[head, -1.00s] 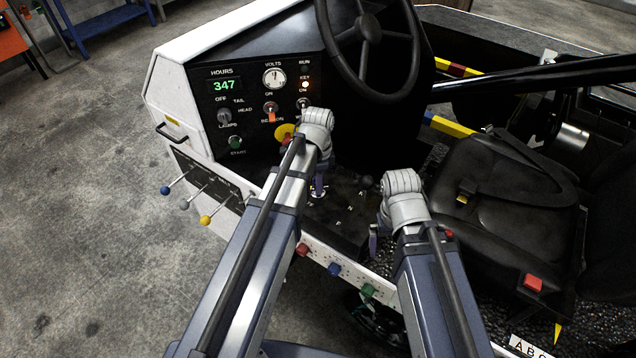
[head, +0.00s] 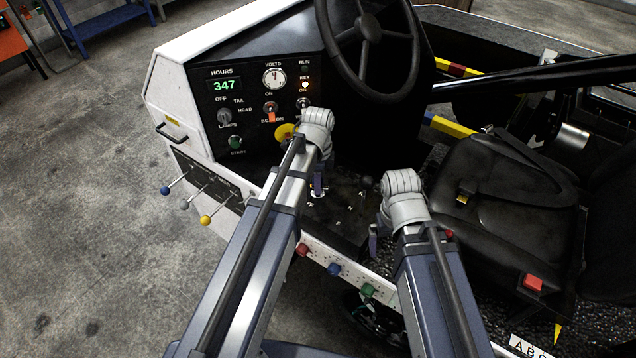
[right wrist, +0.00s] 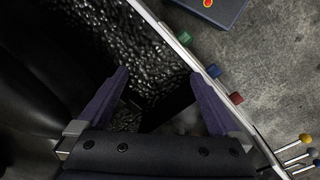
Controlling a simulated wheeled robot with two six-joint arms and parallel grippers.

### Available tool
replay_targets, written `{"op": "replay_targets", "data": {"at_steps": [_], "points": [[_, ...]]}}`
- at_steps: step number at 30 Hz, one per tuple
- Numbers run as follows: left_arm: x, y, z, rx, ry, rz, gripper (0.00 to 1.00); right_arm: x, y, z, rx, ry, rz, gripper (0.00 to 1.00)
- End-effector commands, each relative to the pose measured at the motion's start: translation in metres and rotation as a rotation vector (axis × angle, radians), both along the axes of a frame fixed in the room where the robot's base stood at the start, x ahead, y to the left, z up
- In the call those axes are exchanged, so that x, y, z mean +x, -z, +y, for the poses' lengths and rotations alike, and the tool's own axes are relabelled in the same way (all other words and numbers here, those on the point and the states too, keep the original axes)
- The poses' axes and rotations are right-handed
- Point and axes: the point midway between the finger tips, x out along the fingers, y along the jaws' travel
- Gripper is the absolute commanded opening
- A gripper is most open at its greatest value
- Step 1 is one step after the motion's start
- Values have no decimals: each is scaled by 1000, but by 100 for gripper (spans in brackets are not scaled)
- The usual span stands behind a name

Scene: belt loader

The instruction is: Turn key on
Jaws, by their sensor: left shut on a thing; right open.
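My left gripper (head: 318,186) points down to the console in front of the panel. It is shut on a small control there, mostly hidden by the fingers; I cannot tell its shape. My right gripper (head: 375,240) hangs by the seat side of the console. In the right wrist view it is open and empty (right wrist: 160,95).
The steering wheel (head: 368,40) is above and behind my left wrist. A black lever knob (head: 366,180) stands between the arms. The seat (head: 490,190) is at the right.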

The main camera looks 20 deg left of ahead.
Motion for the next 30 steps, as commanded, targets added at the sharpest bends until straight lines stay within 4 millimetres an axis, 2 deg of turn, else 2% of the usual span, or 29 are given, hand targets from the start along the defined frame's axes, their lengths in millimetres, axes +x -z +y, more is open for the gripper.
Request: {"op": "replay_targets", "data": {"at_steps": [11,12,20,30], "points": [[0,0,0,0,7,1,0,0,0,0,0,0,0,100],[0,0,0,0,7,1,22,0,0,0,0,0,0,100],[0,0,0,0,5,0,50,0,0,0,0,0,0,100],[0,-2,0,0,4,0,50,0,-2,0,0,0,0,100]]}}
